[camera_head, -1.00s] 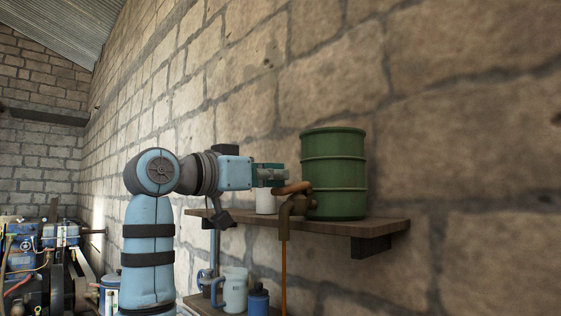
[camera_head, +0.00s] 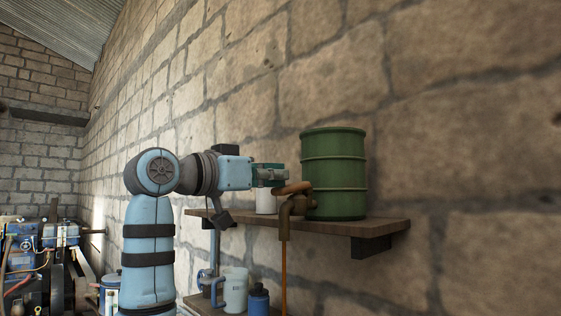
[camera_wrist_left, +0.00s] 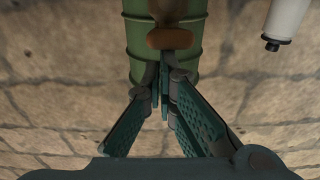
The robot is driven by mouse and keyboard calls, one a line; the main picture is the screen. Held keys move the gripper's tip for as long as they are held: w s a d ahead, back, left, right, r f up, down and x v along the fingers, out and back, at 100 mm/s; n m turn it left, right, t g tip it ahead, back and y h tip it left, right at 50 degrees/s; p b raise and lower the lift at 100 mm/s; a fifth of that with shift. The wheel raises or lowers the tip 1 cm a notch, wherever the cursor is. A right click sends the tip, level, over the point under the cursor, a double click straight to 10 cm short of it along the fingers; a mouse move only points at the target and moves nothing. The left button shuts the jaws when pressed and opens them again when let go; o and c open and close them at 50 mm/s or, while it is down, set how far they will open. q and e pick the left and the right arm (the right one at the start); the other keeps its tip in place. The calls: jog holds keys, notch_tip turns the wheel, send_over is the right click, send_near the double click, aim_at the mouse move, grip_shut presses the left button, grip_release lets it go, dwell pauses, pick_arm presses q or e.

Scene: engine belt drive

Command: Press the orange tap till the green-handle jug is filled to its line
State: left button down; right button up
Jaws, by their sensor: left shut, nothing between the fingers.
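The orange-brown tap (camera_head: 290,189) sticks out from the front of a green drum (camera_head: 335,175) on the wall shelf. A thin orange stream (camera_head: 284,265) runs down from it past the lower picture edge. My left gripper (camera_head: 283,174) is shut and empty, its tips at the tap's lever, seemingly against it. In the left wrist view the shut fingers (camera_wrist_left: 164,78) point at the orange-brown lever (camera_wrist_left: 170,39) in front of the drum (camera_wrist_left: 135,45). I cannot make out the green-handle jug or its fill level; where the stream lands is out of view. My right gripper is not in view.
A white cylinder (camera_head: 266,201) stands on the wooden shelf (camera_head: 345,231) behind the tap. Below are a pale blue jug (camera_head: 235,290) and a blue bottle (camera_head: 259,300). The stone wall is close behind. An engine (camera_head: 40,260) stands at the far left.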

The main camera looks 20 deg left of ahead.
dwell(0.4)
pick_arm(q)
jog(key=s+a+r, duration=0.4)
jog(key=s, duration=0.5)
jog(key=shift+s+a+r, duration=0.15)
jog(key=shift+s+a, duration=0.1)
jog(key=shift+s, duration=0.15)
dwell(1.1)
